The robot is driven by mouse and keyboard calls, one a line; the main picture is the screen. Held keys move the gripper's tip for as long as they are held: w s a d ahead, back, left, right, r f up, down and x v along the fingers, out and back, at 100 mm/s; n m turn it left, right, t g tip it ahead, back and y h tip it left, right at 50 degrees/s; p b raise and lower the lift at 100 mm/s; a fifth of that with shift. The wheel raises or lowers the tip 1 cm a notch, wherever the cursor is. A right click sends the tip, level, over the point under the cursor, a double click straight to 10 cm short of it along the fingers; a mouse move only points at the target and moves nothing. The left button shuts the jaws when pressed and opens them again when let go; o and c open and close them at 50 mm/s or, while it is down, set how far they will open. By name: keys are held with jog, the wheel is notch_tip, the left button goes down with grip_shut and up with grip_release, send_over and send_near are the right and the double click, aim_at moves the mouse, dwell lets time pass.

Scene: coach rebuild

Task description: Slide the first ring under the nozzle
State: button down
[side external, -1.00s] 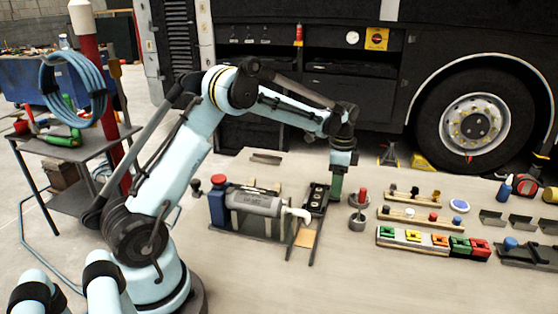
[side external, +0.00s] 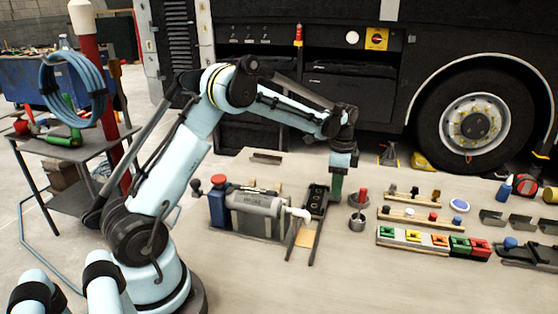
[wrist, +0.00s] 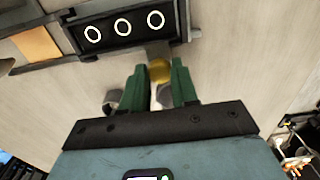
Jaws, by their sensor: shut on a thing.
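My gripper's green fingers (wrist: 160,88) are shut on a round brass knob (wrist: 160,70). The knob is at the near side of a black ring carrier (wrist: 108,42), which bears three white rings in a row (wrist: 122,26). In the side view my gripper (side external: 337,186) is low beside the right edge of the carrier (side external: 317,203), and the knob is hidden. The carrier lies on dark rails (side external: 317,240). The white nozzle (side external: 302,214) bends down from a grey cylinder (side external: 258,204) left of the rails, nearer the camera than the carrier. No ring shows under it.
A grey round stand with a red-topped post (side external: 359,220) stands close right of my gripper. Further right are racks of small parts and a row of coloured blocks (side external: 433,242). Bare tabletop lies in front.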

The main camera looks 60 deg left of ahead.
jog(key=s+d, duration=0.7)
jog(key=shift+d, duration=0.1)
jog(key=c, duration=0.8)
grip_release()
jog(key=shift+c, duration=0.2)
jog(key=shift+r, duration=0.1)
notch_tip(320, 180, up, 12)
